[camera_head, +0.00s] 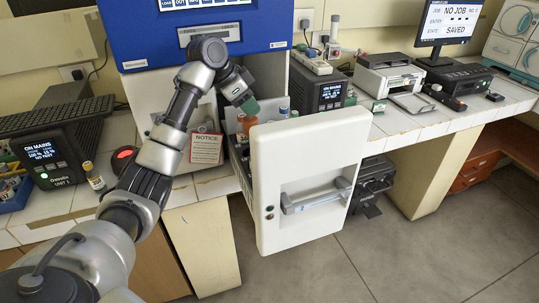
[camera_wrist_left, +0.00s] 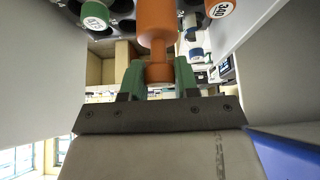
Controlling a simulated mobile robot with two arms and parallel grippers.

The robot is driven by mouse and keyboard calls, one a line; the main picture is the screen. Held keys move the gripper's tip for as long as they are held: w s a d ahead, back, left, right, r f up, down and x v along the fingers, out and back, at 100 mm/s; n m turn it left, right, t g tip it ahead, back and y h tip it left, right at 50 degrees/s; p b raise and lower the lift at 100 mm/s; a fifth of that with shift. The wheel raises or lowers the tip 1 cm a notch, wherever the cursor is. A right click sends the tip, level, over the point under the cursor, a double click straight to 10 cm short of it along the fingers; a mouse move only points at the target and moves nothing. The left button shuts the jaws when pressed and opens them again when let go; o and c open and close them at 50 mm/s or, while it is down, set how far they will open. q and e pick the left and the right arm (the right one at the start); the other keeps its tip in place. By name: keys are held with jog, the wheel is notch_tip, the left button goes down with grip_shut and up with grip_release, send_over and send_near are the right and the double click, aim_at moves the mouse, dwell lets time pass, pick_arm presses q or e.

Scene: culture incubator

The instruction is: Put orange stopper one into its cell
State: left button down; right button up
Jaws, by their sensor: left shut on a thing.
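My left gripper (camera_head: 250,106) reaches in behind the open white incubator door (camera_head: 335,150). In the left wrist view its green fingers (camera_wrist_left: 158,78) are shut on the narrow end of an orange stopper (camera_wrist_left: 155,25). The stopper's wide part extends up out of the picture. In the head view an orange thing (camera_head: 246,124) shows just below the fingers; I cannot tell whether it is the held stopper. A dark holder with round cells (camera_wrist_left: 125,25) shows at the top of the wrist view, partly hidden. My right gripper is not in view.
Close by in the wrist view are a green stopper (camera_wrist_left: 95,15), an orange stopper labelled 340 (camera_wrist_left: 220,8) and a blue-ended one (camera_wrist_left: 195,52). A notice card (camera_head: 206,149) stands left of the opening. A small bottle (camera_head: 95,178) stands on the left bench.

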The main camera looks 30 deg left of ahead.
aim_at(243, 120)
pick_arm(q)
notch_tip(243, 120, down, 3)
jog(key=shift+r, duration=0.2)
jog(key=f, duration=0.2)
jog(key=f+p, duration=0.1)
jog(key=shift+s+a+f, duration=0.1)
jog(key=shift+s+a, duration=0.2)
jog(key=shift+f, duration=0.35)
jog(key=f, duration=0.3)
jog(key=shift+w+d+f+p, duration=0.1)
jog(key=shift+w+d+p, duration=0.1)
jog(key=shift+p, duration=0.1)
jog(key=shift+s, duration=0.1)
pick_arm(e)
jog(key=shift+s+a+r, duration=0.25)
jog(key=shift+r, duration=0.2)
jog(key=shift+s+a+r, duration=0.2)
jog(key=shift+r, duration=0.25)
pick_arm(q)
jog(key=shift+f, duration=0.15)
jog(key=c, duration=0.8)
grip_release()
